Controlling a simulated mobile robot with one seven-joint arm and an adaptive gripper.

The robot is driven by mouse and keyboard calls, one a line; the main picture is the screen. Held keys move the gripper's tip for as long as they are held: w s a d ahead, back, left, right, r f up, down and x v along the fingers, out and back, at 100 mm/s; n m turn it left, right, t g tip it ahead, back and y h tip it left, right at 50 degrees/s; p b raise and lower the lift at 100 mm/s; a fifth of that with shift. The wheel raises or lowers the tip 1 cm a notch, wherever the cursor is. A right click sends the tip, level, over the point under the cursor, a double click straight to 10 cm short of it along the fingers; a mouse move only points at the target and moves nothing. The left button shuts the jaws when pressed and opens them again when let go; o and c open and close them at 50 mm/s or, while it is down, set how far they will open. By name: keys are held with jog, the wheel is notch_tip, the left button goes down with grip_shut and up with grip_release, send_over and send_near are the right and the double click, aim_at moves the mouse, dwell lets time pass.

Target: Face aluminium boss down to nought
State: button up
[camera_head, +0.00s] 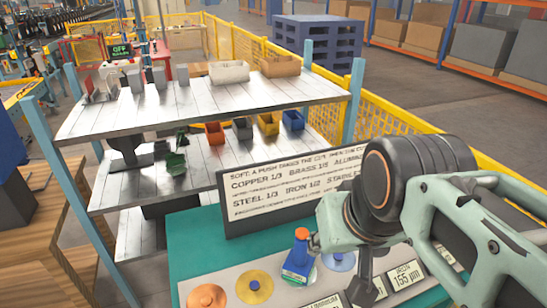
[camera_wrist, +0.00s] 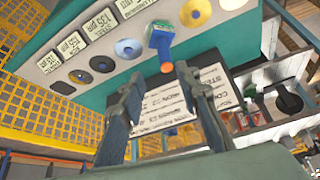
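A blue tool with an orange-red cap (camera_head: 298,258) stands on the light work board, behind the aluminium card (camera_head: 322,302). It also shows in the wrist view (camera_wrist: 158,40). It hides most of the disc at its base, so the aluminium boss is not clearly visible. My gripper (camera_wrist: 158,82) is open and empty, its two fingers wide apart. In the wrist view the tool lies beyond the fingertips and apart from them. In the head view my gripper is to the right of the tool, partly hidden by my arm.
A copper disc (camera_head: 207,297), a yellow disc (camera_head: 254,286) and a blue disc (camera_head: 338,261) lie in the row. Several dark discs (camera_wrist: 103,64) show in the wrist view. A sign board (camera_head: 285,190) stands upright behind. Shelves (camera_head: 200,100) with bins stand further back.

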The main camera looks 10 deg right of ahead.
grip_shut()
dwell(1.2)
